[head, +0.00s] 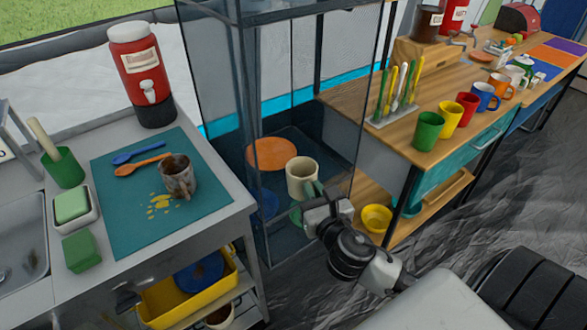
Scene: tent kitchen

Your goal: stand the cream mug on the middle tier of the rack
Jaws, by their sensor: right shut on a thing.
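The cream mug (301,180) is upright at the front of the rack. My right gripper (318,205) is shut on it from the lower right, at its handle side, and the fingers are partly hidden. The rack (243,95) is a tall dark frame with see-through grey sides, between the counter and the wooden bench. An orange plate (270,153) lies inside it, behind and left of the mug. I cannot tell whether the mug touches a tier. My left gripper is not in view.
The steel counter at left holds a teal mat (125,225) with a stained mug (178,180) and two spoons, and a red drink dispenser (140,68). The wooden bench at right holds a row of coloured mugs (449,119). A yellow bowl (376,218) sits on its lower shelf.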

